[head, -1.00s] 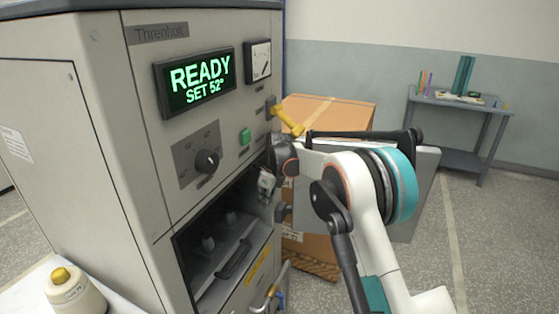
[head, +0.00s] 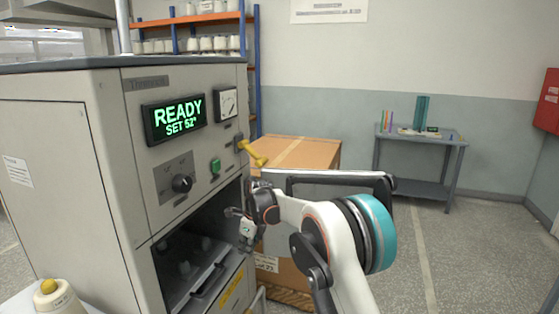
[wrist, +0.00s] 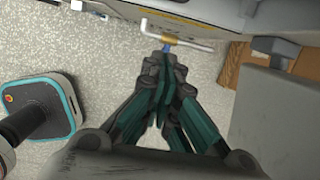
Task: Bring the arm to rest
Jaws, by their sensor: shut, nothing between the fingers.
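My gripper (wrist: 165,75) is shut and empty in the wrist view, its fingers together above the speckled floor. In the head view my arm reaches up at the right of the grey machine, and my gripper (head: 243,222) hangs in front of the machine's open lower chamber, partly hidden by its own wrist. The machine (head: 90,160) has a display (head: 174,117) reading "READY SET 52°". Inside the chamber a tray (head: 200,278) with pale pegs is visible.
The open door (head: 345,181) stands out behind my arm. A cardboard box (head: 302,152) on a pallet is beside the machine.

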